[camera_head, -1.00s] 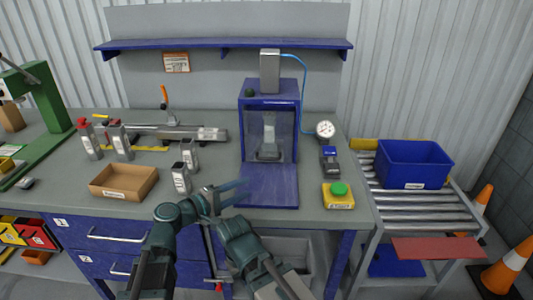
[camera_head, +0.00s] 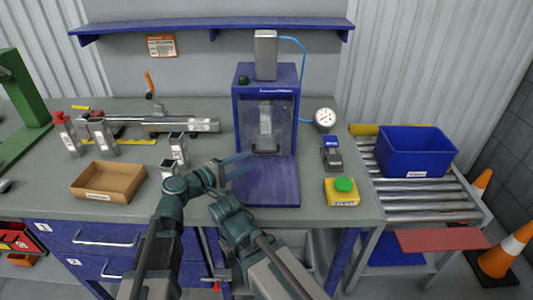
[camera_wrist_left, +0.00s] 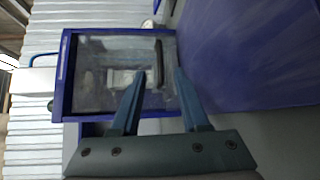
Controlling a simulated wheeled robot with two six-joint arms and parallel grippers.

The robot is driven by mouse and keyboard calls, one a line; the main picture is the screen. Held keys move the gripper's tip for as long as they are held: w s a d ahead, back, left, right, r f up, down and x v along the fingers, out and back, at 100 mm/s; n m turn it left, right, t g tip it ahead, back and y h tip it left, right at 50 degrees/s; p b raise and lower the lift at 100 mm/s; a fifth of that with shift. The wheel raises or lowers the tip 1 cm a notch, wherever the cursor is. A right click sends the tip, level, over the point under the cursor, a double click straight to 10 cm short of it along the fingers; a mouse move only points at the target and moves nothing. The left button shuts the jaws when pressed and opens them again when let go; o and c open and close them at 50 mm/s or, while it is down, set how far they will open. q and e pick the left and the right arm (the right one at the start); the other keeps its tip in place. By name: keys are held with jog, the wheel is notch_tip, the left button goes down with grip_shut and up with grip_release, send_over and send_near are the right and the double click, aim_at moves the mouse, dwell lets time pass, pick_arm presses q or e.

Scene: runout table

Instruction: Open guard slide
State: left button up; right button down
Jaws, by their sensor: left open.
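The blue press (camera_head: 240,120) stands at the middle back of the bench. Its clear guard slide (camera_head: 282,125) covers the front opening, with a dark handle bar (camera_head: 266,153) low on it. A pale part shows behind the guard. My left gripper (camera_head: 252,162) is open and empty, its fingers pointing at the lower front of the press. In the left wrist view the guard slide (camera_wrist_left: 100,55) lies beyond the two spread fingers (camera_wrist_left: 160,75), and the handle bar (camera_wrist_left: 159,60) shows just past their tips, apart from them. My right gripper is not seen.
A green button on a yellow box (camera_head: 342,192) and a black-and-blue device (camera_head: 331,155) stand right of the press. A cardboard tray (camera_head: 108,182) and several metal blocks are on the left. A blue bin (camera_head: 415,155) sits on the roller table.

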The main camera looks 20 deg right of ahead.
aim_at(267, 152)
pick_arm(q)
jog(key=b+x, duration=0.1)
jog(key=x, duration=0.8)
jog(key=shift+w+d, duration=0.15)
jog(key=shift+d, duration=0.1)
grip_shut()
dwell(1.0)
